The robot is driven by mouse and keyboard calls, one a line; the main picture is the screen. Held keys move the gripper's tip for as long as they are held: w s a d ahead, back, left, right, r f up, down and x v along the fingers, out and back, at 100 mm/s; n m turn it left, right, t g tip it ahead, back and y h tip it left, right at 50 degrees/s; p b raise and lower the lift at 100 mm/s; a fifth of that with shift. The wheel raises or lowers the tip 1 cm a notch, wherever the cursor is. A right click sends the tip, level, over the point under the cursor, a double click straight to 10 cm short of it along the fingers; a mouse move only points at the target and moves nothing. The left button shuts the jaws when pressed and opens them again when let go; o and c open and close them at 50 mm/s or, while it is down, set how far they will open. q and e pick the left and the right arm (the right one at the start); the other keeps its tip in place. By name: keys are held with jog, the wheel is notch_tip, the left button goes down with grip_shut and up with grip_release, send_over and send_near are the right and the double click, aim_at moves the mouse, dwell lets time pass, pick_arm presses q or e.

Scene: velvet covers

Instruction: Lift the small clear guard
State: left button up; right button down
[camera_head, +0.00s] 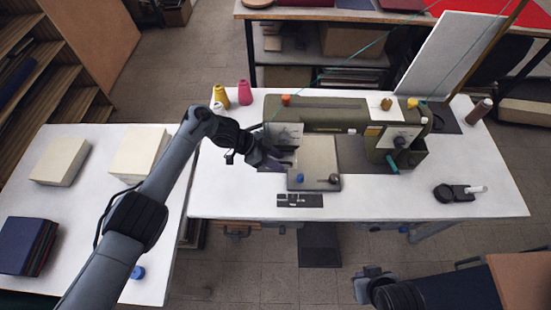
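An olive-green sewing machine (335,115) stands on the white table. A small pale, see-through plate (287,132), which looks like the clear guard, is at the left end of the machine, by the needle area. My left gripper (285,159) is just below this plate, beside the machine's light bed plate (318,158). Its dark fingers look parted with nothing visible between them. I cannot tell whether a finger touches the guard. My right gripper (362,284) is low at the bottom right, away from the machine, and too dark to judge its fingers.
Yellow (220,97) and pink (244,93) thread cones stand behind my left gripper. A blue knob (299,179) and a dark one (333,179) sit on the bed's front edge. A black tool (453,192) lies at right.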

pick_arm(q)
jog(key=p+v, duration=0.3)
jog(key=v, duration=0.7)
jog(key=shift+a+r, duration=0.25)
jog(key=shift+r, duration=0.05)
